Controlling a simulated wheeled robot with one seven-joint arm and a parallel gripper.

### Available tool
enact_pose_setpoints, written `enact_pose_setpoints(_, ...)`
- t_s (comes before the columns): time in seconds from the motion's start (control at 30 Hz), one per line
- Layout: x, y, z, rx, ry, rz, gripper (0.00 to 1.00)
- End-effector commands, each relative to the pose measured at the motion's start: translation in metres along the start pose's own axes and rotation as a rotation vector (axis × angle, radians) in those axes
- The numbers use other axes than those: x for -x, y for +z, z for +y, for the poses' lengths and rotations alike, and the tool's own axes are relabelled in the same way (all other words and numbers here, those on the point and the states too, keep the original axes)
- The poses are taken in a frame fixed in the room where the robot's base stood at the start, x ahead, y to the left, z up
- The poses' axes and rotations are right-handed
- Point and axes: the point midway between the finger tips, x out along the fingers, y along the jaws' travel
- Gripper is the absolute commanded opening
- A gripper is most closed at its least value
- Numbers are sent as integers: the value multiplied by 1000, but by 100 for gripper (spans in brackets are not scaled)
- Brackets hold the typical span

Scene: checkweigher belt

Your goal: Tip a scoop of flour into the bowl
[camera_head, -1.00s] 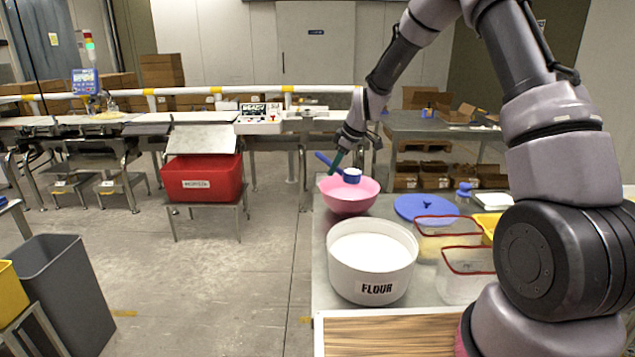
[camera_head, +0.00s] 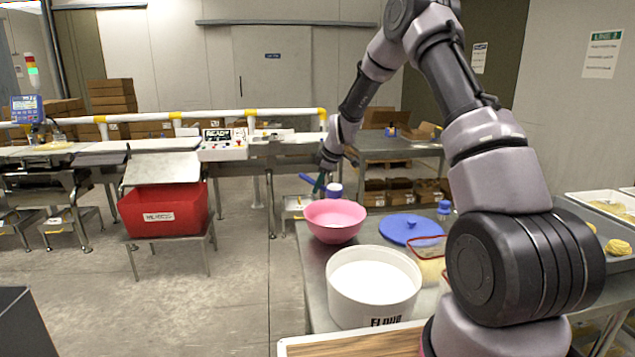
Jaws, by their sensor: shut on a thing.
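The pink bowl (camera_head: 335,231) stands on the steel table, beyond the white tub labelled FLOUR (camera_head: 374,302), which holds white flour. My gripper (camera_head: 319,183) is shut on the handle of a blue scoop (camera_head: 334,192), by the far left rim of the bowl. The scoop's cup appears just above the bowl's back rim. Its top looks pale, but I cannot tell how much flour is in it or how far it is tilted. A pale patch shows inside the bowl. The fingers are small and partly hidden by the scoop.
A blue lid (camera_head: 408,229) lies right of the bowl, with a red-rimmed clear container (camera_head: 430,262) partly behind my arm. A wooden board (camera_head: 350,343) is at the near edge. A red bin (camera_head: 165,208) stands on a stand at left, with open floor between.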

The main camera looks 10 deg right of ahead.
Motion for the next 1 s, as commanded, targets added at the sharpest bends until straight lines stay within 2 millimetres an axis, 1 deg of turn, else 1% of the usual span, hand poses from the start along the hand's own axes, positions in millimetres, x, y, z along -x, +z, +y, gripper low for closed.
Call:
enact_pose_setpoints(0.43, 0, 2, -10, 122, 319, 35, 0)
enact_pose_setpoints(1.0, -5, 3, -19, 279, 722, 81, 0)
